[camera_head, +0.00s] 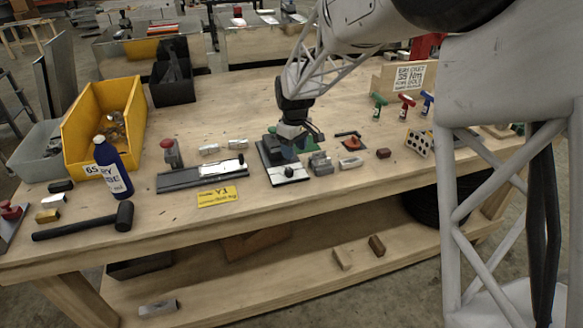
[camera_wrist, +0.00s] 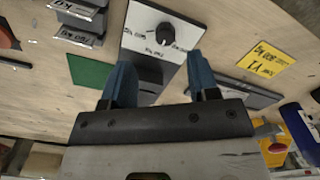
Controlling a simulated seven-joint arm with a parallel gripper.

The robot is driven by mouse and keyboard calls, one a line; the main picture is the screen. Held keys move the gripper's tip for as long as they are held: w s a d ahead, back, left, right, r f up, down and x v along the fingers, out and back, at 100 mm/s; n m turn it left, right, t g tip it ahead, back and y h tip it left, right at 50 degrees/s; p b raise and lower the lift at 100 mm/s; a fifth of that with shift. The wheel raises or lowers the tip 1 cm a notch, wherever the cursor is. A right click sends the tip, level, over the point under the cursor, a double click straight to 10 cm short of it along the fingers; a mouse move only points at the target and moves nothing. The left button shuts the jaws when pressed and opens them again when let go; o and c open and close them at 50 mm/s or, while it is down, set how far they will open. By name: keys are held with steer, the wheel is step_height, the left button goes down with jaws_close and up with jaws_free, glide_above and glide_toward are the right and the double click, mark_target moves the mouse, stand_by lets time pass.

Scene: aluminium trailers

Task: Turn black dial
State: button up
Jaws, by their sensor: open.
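The black dial (camera_wrist: 166,33) sits on a white-faced plate (camera_wrist: 135,38) with printed labels, at the top middle of the wrist view. In the head view the dial (camera_head: 289,171) is small, near the front end of its plate on the table. My gripper (camera_wrist: 162,72) has blue fingers, spread apart with nothing between them. In the wrist view the dial lies beyond the fingertips, roughly in line with the gap. In the head view my gripper (camera_head: 286,152) is over the back part of the plate, behind the dial, and hides part of it. I see no contact with the dial.
Grey metal blocks (camera_head: 320,163) stand just right of the plate. A yellow label (camera_head: 217,196) and a dark rail fixture (camera_head: 203,174) lie to its left. A blue bottle (camera_head: 113,170), black mallet (camera_head: 85,222) and yellow bin (camera_head: 88,130) are farther left. The table behind is mostly clear.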

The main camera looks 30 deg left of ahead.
mark_target(289, 169)
steer(key=shift+a+f, duration=0.5)
steer(key=shift+a, duration=0.4)
steer(key=shift+f, duration=0.15)
steer(key=shift+f, duration=3.75)
steer(key=shift+c, duration=0.2)
steer(key=c, duration=0.9)
